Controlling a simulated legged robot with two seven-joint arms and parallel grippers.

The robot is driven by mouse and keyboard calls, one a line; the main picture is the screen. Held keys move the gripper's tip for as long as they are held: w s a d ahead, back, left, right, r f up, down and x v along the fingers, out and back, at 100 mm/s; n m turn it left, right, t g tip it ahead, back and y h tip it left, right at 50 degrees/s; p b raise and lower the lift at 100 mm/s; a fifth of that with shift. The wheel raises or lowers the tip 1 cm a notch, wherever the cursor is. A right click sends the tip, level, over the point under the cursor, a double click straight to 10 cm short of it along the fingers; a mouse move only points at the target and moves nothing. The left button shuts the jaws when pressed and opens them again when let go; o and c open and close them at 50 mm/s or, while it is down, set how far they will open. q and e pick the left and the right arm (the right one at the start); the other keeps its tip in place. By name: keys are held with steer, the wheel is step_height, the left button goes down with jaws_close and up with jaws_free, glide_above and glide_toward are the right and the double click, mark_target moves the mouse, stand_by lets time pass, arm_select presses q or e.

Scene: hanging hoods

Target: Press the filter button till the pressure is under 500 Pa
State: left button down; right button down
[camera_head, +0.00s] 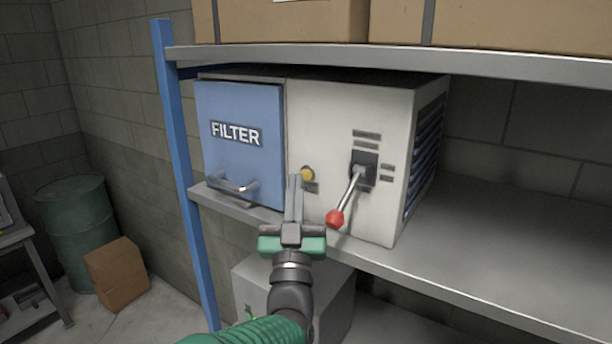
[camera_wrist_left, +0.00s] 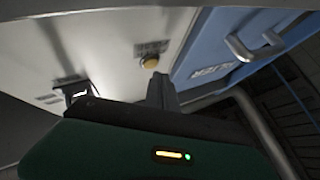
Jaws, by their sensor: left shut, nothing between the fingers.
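The filter unit is a pale box (camera_head: 330,110) on a shelf, with a blue FILTER door (camera_head: 240,110) on its left part. A small round yellow button (camera_head: 307,174) sits on the pale front, just right of the door. It also shows in the left wrist view (camera_wrist_left: 149,60). My left gripper (camera_head: 295,180) is shut and empty, its fingertips just beside and left of the button in the head view. I cannot tell whether they touch it. In the left wrist view the shut fingers (camera_wrist_left: 161,90) point up, a little below the button. No pressure readout is legible. My right gripper is not in view.
A lever with a red knob (camera_head: 335,218) sticks out right of the button. The door has a metal handle (camera_head: 234,184). A blue shelf post (camera_head: 178,160) stands at left, and cardboard boxes (camera_head: 490,22) lie above. The shelf (camera_head: 490,240) is bare at right.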

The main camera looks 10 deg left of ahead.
arm_select(q)
steer(key=shift+w+b, duration=0.2)
steer(key=shift+b, duration=0.1)
steer(key=shift+w+d, duration=0.15)
steer(key=shift+d, duration=0.1)
steer(key=shift+w+r, duration=0.1)
steer(key=shift+w, duration=0.2)
stand_by(0.6)
steer(key=shift+b, duration=0.3)
steer(key=shift+s+a+b, duration=0.1)
steer(key=shift+s+b, duration=0.3)
steer(key=shift+b, duration=0.05)
steer(key=shift+s+a, duration=0.15)
steer(key=shift+s, duration=0.2)
